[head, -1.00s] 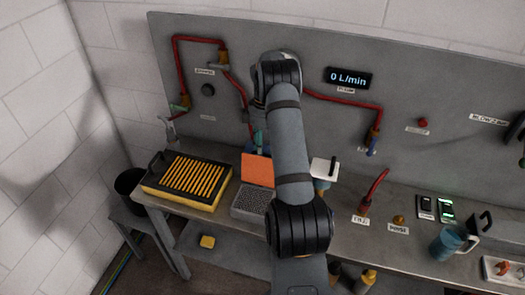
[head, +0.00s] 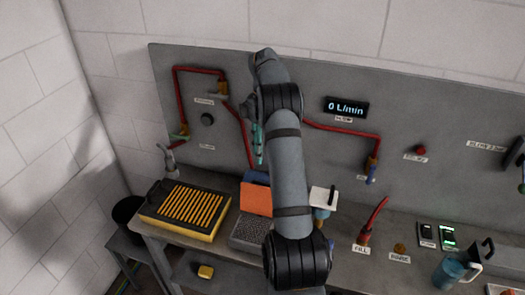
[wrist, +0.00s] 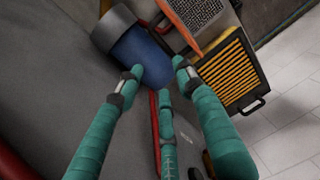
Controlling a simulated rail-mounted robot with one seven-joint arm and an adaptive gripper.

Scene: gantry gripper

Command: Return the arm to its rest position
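My arm rises in front of the bench in the head view and bends over at its top. My gripper (head: 258,146) hangs behind it, mostly hidden, with a teal finger showing above the orange panel (head: 257,199). In the wrist view its teal fingers (wrist: 160,75) are spread apart and hold nothing that I can see. A blue cylinder with a dark grey end (wrist: 143,55) lies beyond the fingertips in that view. I cannot tell how far it is from them.
A yellow-black filter tray (head: 186,207) stands on the bench's left, beside a grey mesh block (head: 249,233). A red-piped panel (head: 330,155) stands behind. A white-topped item (head: 323,196), red fill hose (head: 371,219) and blue mug (head: 450,271) are right of my arm.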

